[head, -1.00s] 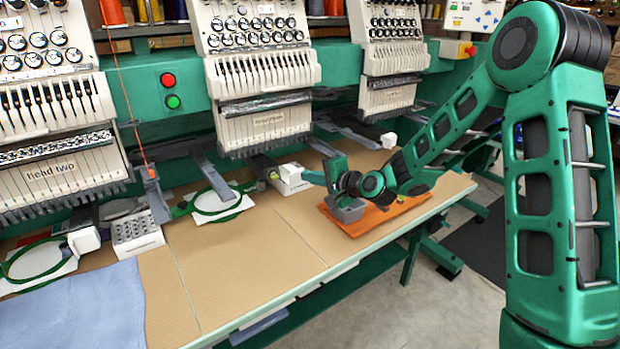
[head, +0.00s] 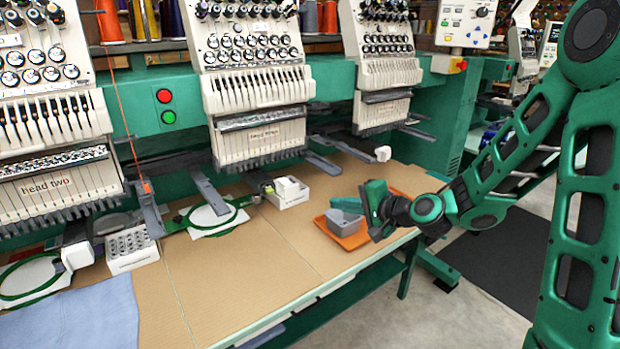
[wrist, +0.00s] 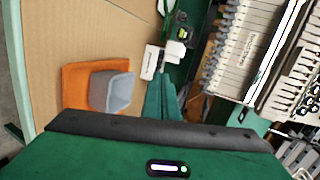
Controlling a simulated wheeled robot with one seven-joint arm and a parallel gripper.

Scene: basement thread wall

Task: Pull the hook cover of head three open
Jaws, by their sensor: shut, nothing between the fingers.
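Head three (head: 262,140) is the middle sewing head; its label also shows, turned sideways, in the wrist view (wrist: 250,50). Below it, the dark end of its hook arm (head: 265,187) carries a small yellow-green piece; this end also shows in the wrist view (wrist: 183,33). I cannot clearly tell the hook cover's outline or its position. My gripper (head: 347,204) is over the right part of the table, right of the hook arm and well apart from it. In the wrist view its green fingers (wrist: 164,85) are together and empty.
A white box (head: 289,194) stands right beside the hook arm. A grey bin (head: 340,226) sits on an orange tray (head: 360,238) near my gripper. A hoop (head: 211,214) lies left of head three. Bare tabletop (head: 250,260) is in front.

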